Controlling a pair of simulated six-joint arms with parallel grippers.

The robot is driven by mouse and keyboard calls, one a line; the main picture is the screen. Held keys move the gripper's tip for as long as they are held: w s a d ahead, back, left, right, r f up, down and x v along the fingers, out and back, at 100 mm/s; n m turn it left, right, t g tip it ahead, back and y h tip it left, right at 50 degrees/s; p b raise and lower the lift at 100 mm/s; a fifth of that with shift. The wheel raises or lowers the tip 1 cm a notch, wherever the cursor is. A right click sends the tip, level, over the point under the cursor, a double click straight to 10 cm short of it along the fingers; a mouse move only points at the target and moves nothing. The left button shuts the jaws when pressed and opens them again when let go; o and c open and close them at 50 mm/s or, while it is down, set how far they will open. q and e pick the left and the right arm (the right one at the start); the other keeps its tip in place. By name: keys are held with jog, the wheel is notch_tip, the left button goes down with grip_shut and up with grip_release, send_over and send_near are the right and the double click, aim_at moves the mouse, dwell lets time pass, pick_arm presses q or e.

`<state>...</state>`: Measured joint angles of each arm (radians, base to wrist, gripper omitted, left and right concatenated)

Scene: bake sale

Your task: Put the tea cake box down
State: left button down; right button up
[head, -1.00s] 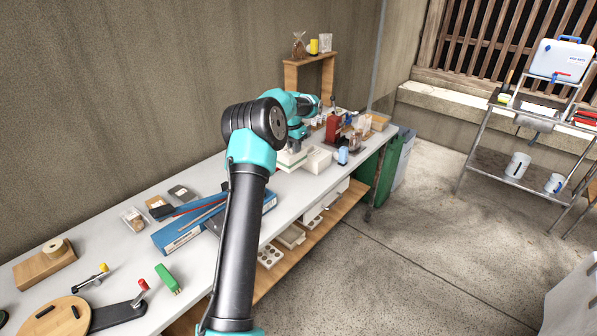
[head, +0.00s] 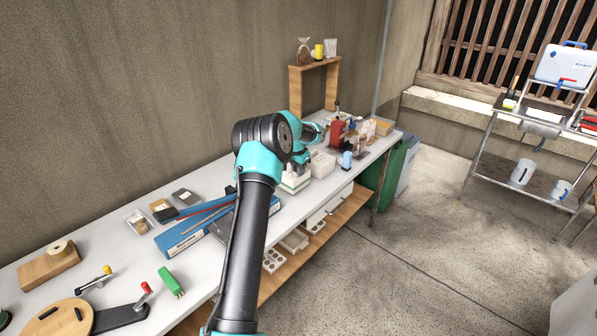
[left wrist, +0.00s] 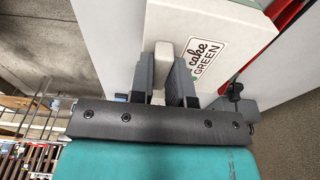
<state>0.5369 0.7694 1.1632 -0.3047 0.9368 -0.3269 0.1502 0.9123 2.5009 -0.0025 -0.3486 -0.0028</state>
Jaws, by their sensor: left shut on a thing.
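The tea cake box (head: 295,184) is white and green. In the head view it is at the front of the long grey table, left of a plain white box. In the left wrist view, the tea cake box (left wrist: 185,20) shows its white face and a label with "cake" and "GREEN". My left gripper (left wrist: 166,78) is shut on a pale tab of the box, between its two dark fingers. In the head view, my left gripper (head: 299,168) is just above the box and partly hidden by my arm. I cannot tell whether the box touches the tabletop. My right gripper is not in view.
The white box (head: 322,164), a blue-capped bottle (head: 346,160) and a red grinder-like thing (head: 337,132) stand close on the right. A blue flat box (head: 188,235) lies to the left. A wooden stand (head: 297,92) rises behind. The table's front edge is near.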

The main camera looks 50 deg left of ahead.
pick_arm(q)
jog(key=shift+f, duration=0.3)
jog(key=c, duration=1.1)
grip_release()
jog(key=shift+f, duration=0.15)
notch_tip(320, 180, up, 12)
jog(key=s, duration=0.1)
jog(key=shift+s, duration=0.2)
jog(key=shift+d, duration=0.1)
